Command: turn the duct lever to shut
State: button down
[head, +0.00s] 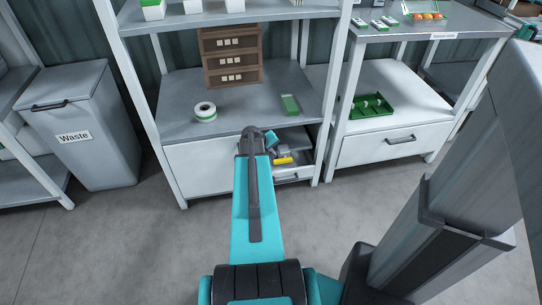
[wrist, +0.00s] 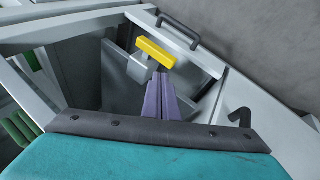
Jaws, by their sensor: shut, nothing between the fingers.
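The duct lever, a yellow bar (wrist: 155,52) on a light grey block, shows in the wrist view inside an open bay of the white cabinet. The bar slants down to the right. It also shows as a small yellow piece in the head view (head: 283,160). My gripper (wrist: 159,78) has purple fingers, shut together with nothing between them. My arm hides part of the bay in the head view.
A drawer-like front with a dark handle (wrist: 180,30) borders the bay. On the shelf above are a tape roll (head: 205,112), a green box (head: 290,105) and brown drawers (head: 231,58). A grey waste bin (head: 75,120) stands left. The floor in front is clear.

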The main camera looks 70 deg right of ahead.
jog(key=w+a+r+p, duration=0.1)
jog(key=w+a+r, duration=0.3)
jog(key=a, duration=0.3)
jog(key=shift+a+r, duration=0.15)
jog(key=shift+a, duration=0.15)
